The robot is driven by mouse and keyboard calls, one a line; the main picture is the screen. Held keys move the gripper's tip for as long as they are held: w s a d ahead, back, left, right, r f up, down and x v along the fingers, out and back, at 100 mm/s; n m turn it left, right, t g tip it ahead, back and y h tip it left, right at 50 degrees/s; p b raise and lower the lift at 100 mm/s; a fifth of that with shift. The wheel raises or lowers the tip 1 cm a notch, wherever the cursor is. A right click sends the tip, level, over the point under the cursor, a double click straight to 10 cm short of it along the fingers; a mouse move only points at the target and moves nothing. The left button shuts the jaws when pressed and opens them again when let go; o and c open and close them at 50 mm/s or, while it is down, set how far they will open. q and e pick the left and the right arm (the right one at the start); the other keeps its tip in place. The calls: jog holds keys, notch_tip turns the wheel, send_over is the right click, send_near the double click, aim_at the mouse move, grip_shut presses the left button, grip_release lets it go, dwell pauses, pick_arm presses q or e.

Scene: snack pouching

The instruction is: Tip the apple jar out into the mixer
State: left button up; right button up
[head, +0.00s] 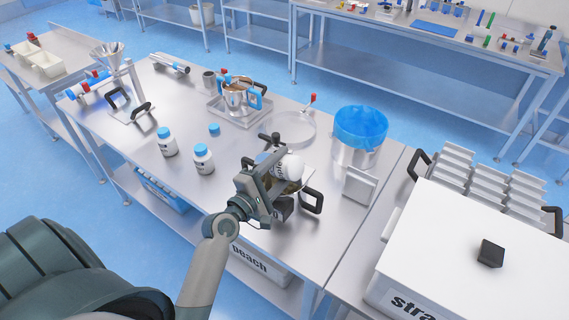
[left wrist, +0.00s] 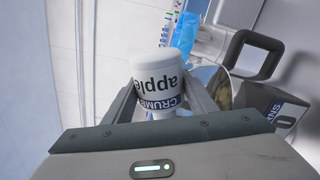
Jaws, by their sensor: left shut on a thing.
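My left gripper (head: 272,183) is shut on the white apple jar (head: 292,167), which also shows between the fingers in the left wrist view (left wrist: 158,78). The jar's lettering is upside down in the wrist view, and its plain white end points up in the head view. No blue lid shows on it; its mouth is hidden. The jar is over or close beside a metal vessel with brownish contents, seen in part in the wrist view (left wrist: 232,88), likely the mixer. Black handles (head: 313,201) stand beside it. Whether anything is falling cannot be told. My right gripper is not in view.
A steel pot (head: 237,97), a round sieve (head: 294,129) and a blue-lined bin (head: 360,130) are behind. A white box (head: 470,240) is at right.

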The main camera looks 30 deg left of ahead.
pick_arm(q)
jog(key=shift+a+r+n, duration=0.2)
jog(key=shift+r+n, duration=0.15)
jog(key=shift+n, duration=0.25)
jog(key=shift+a+r+n, duration=0.1)
jog(key=shift+n, duration=0.3)
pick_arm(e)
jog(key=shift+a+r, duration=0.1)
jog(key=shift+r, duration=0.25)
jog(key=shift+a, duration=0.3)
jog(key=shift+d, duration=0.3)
